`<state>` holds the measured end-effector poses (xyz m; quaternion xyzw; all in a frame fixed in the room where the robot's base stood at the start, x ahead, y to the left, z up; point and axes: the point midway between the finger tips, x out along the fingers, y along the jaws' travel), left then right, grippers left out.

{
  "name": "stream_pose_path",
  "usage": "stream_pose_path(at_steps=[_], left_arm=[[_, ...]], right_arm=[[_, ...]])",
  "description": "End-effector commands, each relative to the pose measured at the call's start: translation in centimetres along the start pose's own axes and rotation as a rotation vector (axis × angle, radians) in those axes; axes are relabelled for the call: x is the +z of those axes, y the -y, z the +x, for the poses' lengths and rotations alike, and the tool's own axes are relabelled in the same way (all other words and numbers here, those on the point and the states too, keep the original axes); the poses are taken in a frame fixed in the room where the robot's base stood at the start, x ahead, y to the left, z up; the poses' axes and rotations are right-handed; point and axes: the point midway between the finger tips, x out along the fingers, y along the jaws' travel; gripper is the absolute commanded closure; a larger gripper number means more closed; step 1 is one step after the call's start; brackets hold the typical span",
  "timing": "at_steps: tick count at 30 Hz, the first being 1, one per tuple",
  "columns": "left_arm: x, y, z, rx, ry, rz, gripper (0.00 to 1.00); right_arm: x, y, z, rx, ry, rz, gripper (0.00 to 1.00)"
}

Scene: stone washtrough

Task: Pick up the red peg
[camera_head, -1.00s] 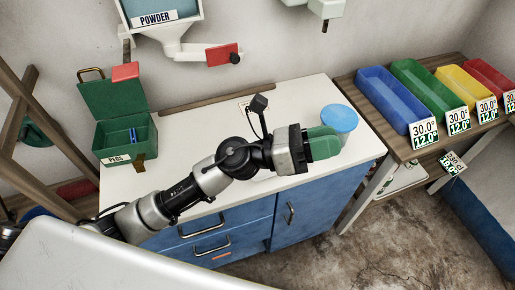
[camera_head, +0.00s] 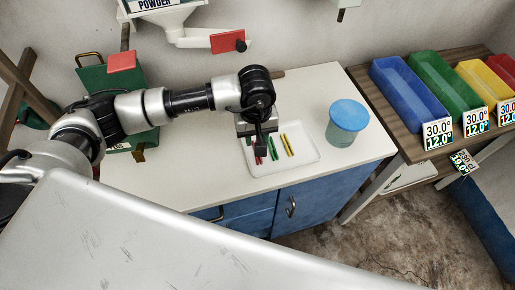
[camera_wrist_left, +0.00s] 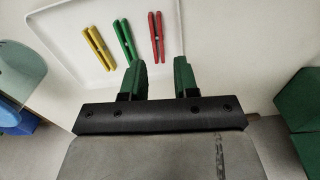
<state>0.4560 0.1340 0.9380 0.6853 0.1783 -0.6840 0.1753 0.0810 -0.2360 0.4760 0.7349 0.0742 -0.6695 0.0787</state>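In the head view a red peg (camera_head: 257,158) shows at the tray's left, partly hidden by my gripper. My right gripper is not in view.
A lidded jar with a blue top (camera_head: 349,116) stands right of the tray. The green pegs box (camera_head: 93,78) is behind my left arm. Blue (camera_head: 408,92), green, yellow and red bins stand on the wooden shelf at right.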

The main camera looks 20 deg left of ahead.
Motion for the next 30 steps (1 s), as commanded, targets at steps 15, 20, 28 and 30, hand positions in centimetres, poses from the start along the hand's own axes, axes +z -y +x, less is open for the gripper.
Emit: stream_pose_path(at_steps=[15,20,28,30], left_arm=[[0.3,-0.4,5.9,0.002,0.005,-0.003,0.70],[0.2,-0.4,6.8,0.003,0.002,-0.001,0.70],[0.2,-0.4,6.8,0.004,0.002,-0.001,0.84],[0.2,-0.4,6.8,0.004,0.002,-0.001,0.95]], right_arm=[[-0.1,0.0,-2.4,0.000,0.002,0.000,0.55],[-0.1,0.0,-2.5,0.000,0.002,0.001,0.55],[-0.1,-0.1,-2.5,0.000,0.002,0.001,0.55],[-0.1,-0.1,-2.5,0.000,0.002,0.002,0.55]])
